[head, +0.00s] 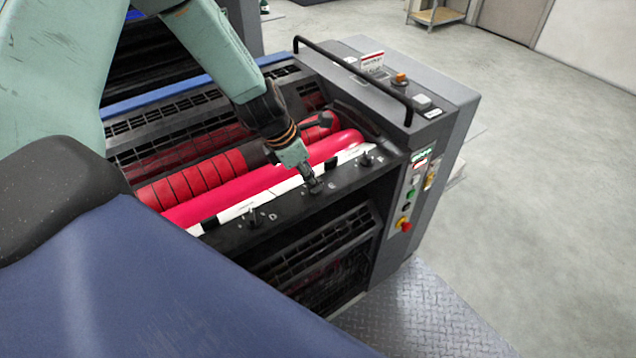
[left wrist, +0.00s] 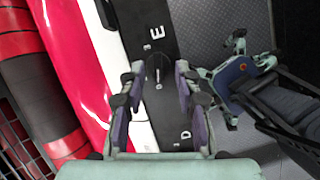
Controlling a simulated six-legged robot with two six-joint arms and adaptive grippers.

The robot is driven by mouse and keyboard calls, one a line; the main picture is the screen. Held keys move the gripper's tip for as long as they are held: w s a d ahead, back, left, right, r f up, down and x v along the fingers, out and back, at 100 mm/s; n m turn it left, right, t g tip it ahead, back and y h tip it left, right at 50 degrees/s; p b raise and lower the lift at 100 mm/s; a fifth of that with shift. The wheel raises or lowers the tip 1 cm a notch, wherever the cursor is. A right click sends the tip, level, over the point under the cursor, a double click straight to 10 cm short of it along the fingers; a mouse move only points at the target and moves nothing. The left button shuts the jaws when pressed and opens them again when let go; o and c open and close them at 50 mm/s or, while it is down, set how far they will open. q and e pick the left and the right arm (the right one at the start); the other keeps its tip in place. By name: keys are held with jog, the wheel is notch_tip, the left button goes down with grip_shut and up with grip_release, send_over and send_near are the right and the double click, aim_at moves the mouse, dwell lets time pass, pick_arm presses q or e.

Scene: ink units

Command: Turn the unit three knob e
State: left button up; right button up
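Knob E (left wrist: 157,68) is a small dark knob on the black ledge, just below the white letter E in the left wrist view. My left gripper (left wrist: 158,76) is open, its two fingers on either side of the knob with gaps visible. In the head view my left gripper (head: 314,186) reaches down onto the ledge and largely hides this knob. My right gripper (left wrist: 225,85) shows at the right of the left wrist view, with its fingers apart and nothing seen between them. It does not show in the head view.
Knob D (head: 253,217) and another knob (head: 367,158) stand on the same ledge. The red roller (head: 230,190) and white strip run behind it. A black handrail (head: 355,75) and a side panel with a red button (head: 403,224) are at the right.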

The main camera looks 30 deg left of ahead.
pick_arm(q)
jog(key=shift+w+d+f+b, duration=0.2)
jog(key=shift+w+f+b, duration=0.15)
jog(key=shift+w+f, duration=0.3)
jog(key=shift+s+a+r, duration=0.15)
jog(key=shift+s+a, duration=0.1)
jog(key=shift+s, duration=0.25)
jog(key=shift+c, duration=0.3)
jog(key=shift+w+d, duration=0.2)
jog(key=shift+w, duration=0.2)
jog(key=c, duration=0.6)
jog(key=shift+s, duration=0.15)
grip_shut()
